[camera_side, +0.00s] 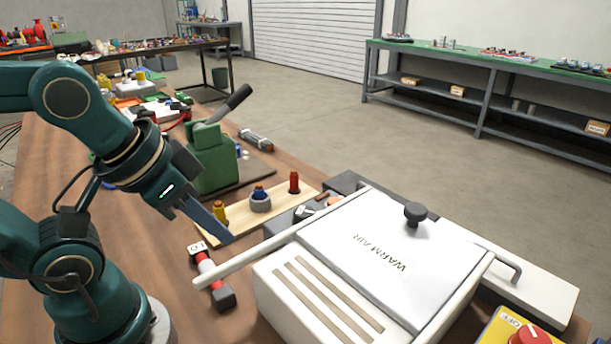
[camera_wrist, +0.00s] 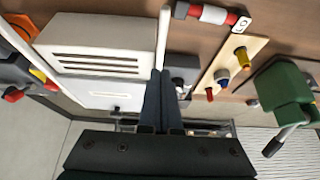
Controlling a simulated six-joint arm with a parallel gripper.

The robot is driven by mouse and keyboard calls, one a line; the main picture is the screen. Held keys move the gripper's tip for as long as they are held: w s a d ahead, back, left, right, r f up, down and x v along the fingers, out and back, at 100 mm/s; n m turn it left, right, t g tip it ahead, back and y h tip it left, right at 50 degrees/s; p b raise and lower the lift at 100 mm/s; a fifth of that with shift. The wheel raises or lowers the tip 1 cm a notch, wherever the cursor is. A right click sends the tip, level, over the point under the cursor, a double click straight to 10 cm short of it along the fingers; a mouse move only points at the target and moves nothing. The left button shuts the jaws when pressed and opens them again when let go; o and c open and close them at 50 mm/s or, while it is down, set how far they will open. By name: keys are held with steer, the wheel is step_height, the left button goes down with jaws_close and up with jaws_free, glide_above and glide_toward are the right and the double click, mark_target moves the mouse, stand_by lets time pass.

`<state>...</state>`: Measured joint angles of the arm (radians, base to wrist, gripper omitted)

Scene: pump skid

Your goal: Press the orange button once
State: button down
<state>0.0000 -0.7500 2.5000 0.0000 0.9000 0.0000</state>
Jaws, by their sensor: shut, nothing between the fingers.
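My gripper (camera_side: 226,236) is shut and empty, pointing down above the near end of the wooden board and close to the white bar of the warm-air box. Its closed fingers also show in the wrist view (camera_wrist: 157,76). A small orange piece (camera_side: 333,200) shows on a dark unit behind the warm-air box; I cannot tell whether it is the orange button. The wooden board (camera_side: 275,207) carries a yellow-orange piece (camera_side: 220,212), a blue piece in a grey ring (camera_side: 260,194) and a red piece (camera_side: 294,183). The dark unit (camera_wrist: 185,68) is partly hidden by the fingers in the wrist view.
The white warm-air box (camera_side: 375,255) with a black knob fills the right front. A red and white part with a dark end (camera_side: 213,281) lies before the board. A green lever press (camera_side: 213,158) stands behind it. A red knob on a yellow box (camera_side: 529,335) is at lower right.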

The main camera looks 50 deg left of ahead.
stand_by(0.4)
steer(key=w+a+r+n+t, duration=0.1)
steer(key=w+r+n, duration=0.2)
steer(key=w, duration=0.3)
steer(key=w+a+r+n+t+y, duration=0.1)
steer(key=w+r+n+t, duration=0.15)
steer(key=w, duration=0.25)
steer(key=w+a+r+n+t, duration=0.1)
steer(key=w+r+n, duration=0.2)
steer(key=w, duration=0.3)
steer(key=w+a+f+n+g+y, duration=0.1)
steer(key=w+a+f+n, duration=0.1)
steer(key=w+f, duration=0.5)
steer(key=w+n, duration=0.1)
steer(key=w, duration=0.2)
steer(key=shift+a+f, duration=0.25)
steer(key=shift+f, duration=0.15)
steer(key=shift+f, duration=4.35)
steer(key=shift+f, duration=0.15)
